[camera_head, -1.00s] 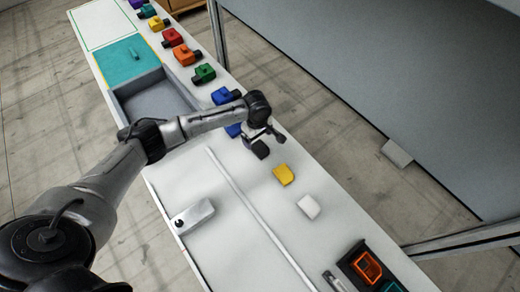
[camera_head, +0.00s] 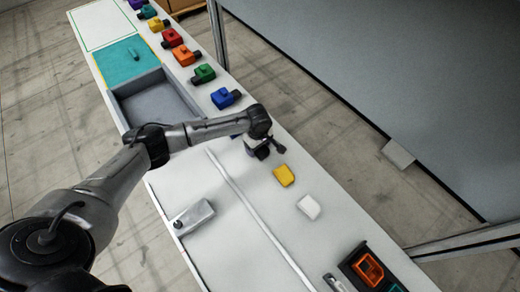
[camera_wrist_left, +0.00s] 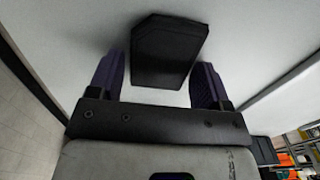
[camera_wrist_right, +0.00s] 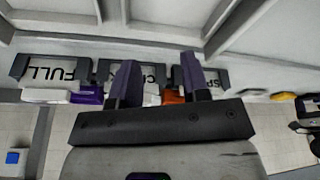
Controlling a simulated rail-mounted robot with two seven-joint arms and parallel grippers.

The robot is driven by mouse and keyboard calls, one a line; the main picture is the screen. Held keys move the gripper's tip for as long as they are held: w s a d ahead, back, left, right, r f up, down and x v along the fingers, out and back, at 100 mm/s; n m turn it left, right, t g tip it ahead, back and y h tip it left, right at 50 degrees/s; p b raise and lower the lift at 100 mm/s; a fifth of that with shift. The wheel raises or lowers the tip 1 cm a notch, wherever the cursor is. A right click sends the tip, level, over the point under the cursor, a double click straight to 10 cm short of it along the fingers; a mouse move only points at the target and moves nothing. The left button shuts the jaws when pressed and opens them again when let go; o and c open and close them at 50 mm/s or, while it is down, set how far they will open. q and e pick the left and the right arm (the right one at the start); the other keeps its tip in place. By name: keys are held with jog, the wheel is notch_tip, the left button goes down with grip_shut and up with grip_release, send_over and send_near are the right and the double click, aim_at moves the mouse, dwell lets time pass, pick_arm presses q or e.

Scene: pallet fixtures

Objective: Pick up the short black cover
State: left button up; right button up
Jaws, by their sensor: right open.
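The short black cover (camera_wrist_left: 166,52) lies on the white table, between and just beyond the fingertips of my left gripper (camera_wrist_left: 158,75) in the left wrist view. The fingers are open, with a gap visible on each side of the cover. In the head view my left gripper (camera_head: 264,144) is low over the table, and the dark cover (camera_head: 262,154) is mostly hidden under it. My right gripper (camera_wrist_right: 160,80) shows only in its own wrist view. It is open and empty, facing labelled holders.
A yellow block (camera_head: 284,176) and a white block (camera_head: 308,207) lie to the right of the cover. A grey tray (camera_head: 120,100) and several coloured blocks are farther back. A silver piece (camera_head: 194,216) lies left of a thin white divider (camera_head: 245,197).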

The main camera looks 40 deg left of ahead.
pick_arm(q)
jog(key=c, duration=0.7)
jog(key=shift+r, duration=0.1)
